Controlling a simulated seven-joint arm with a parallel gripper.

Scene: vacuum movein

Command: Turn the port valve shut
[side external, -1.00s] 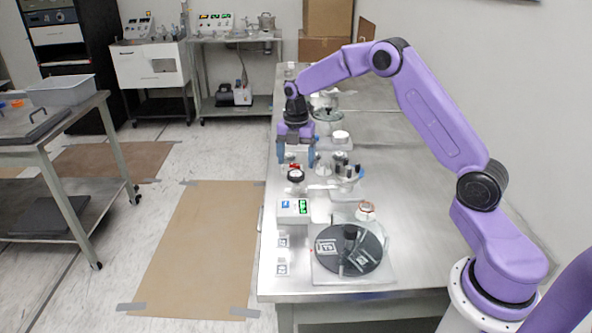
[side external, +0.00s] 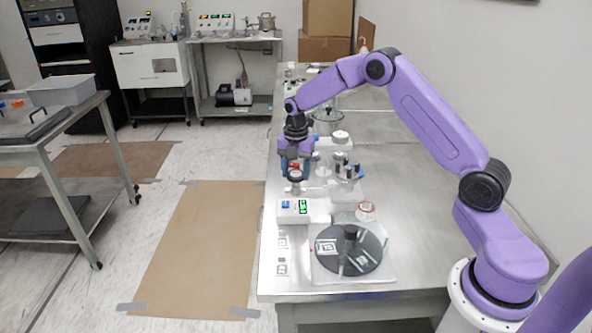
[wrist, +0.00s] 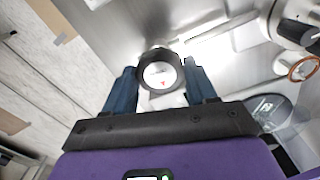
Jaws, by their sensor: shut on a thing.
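My gripper (side external: 296,174) points down over the near left part of the bench, among the small vacuum fittings. Its two blue fingers (wrist: 160,74) stand either side of a round gauge with a black rim and white face (wrist: 160,76) in the wrist view. The gauge (side external: 295,176) is in front of the fingers in the side view. The red handle of the port valve is mostly hidden there behind the gauge and between the fingers. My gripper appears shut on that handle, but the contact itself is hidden.
A white box with a green display (side external: 294,211) stands in front of the gauge. A black disc (side external: 363,250) lies on a pale plate nearer the camera. Dark-topped fittings (side external: 346,168) stand close to the right. The bench's right side (side external: 430,215) is clear.

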